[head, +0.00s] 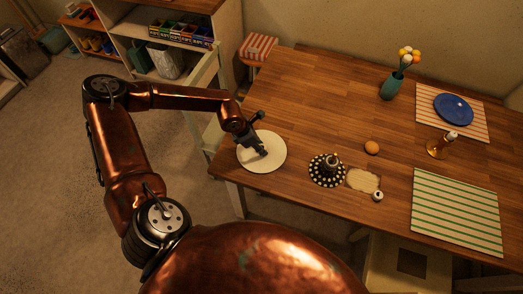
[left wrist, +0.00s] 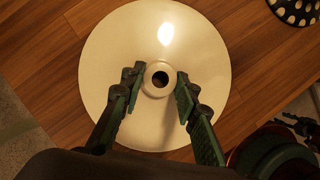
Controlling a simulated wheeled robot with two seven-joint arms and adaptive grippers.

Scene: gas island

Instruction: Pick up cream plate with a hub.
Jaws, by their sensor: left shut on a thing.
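The cream plate (head: 270,165) is round and pale, at the near left corner of the wooden table. In the left wrist view the plate (left wrist: 205,110) fills the middle, with a raised ring-shaped hub (left wrist: 159,78) at its centre. My left gripper (head: 262,151) reaches down over the plate from the left. In the left wrist view its two fingers (left wrist: 157,82) stand on either side of the hub, shut on it. I cannot tell whether the plate rests on the table or is slightly above it.
On the wooden table (head: 310,100), a black-and-white dotted plate (head: 314,177) lies right of the cream plate. A pale chair (head: 208,70) stands at the left edge.

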